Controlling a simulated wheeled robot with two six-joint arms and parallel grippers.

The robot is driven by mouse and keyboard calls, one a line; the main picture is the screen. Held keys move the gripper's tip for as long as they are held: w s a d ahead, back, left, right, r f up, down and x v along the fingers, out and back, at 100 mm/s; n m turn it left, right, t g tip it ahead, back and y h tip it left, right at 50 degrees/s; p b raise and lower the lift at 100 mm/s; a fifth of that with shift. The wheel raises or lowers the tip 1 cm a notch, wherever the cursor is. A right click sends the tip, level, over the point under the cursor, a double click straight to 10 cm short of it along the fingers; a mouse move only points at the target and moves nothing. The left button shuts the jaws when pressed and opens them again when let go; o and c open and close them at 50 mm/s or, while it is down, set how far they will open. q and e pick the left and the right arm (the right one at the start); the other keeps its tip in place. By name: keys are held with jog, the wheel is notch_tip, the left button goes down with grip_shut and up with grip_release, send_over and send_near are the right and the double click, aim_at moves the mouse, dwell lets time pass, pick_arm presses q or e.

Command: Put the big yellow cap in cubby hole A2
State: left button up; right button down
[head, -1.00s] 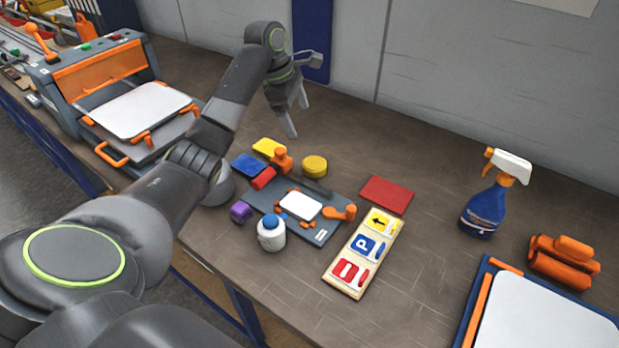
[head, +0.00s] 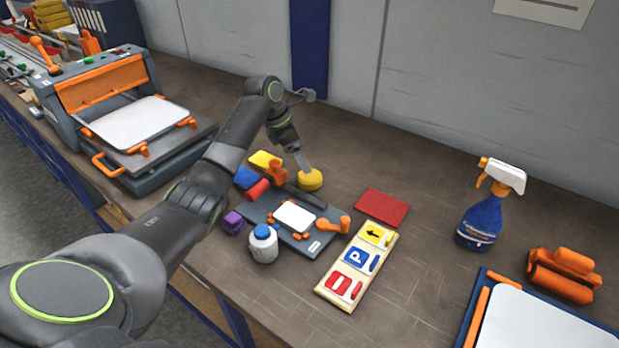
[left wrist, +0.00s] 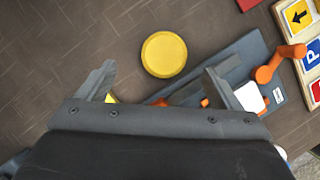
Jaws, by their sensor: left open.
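The big yellow cap (head: 310,181) is a round disc lying on the brown workbench, behind the grey sign-making plate. In the left wrist view the cap (left wrist: 164,54) lies just beyond and between the two fingers, apart from both. My left gripper (head: 303,166) is above the cap, pointing down, open and empty; its spread fingers show in the left wrist view (left wrist: 160,85). In the head view the fingers overlap the cap's upper edge. My right gripper is in neither view. No cubby hole labelled A2 can be seen.
The grey plate (head: 318,240) with orange handles, a blue-capped white bottle (head: 264,245), a purple piece (head: 233,223) and a sign tray (head: 327,287) stand near the cap. A red sheet (head: 382,207) and spray bottle (head: 488,208) are right. The bench behind the cap is clear.

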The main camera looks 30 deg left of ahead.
aim_at(310, 175)
pick_arm(q)
jog(key=shift+x, duration=1.25)
jog(key=x, duration=0.3)
jog(key=s+x, duration=0.1)
jog(key=x, duration=0.1)
jog(key=shift+w+d+f+p, duration=0.1)
jog(key=shift+f+p, duration=0.05)
jog(key=shift+p, duration=0.25)
jog(key=c, duration=1.2)
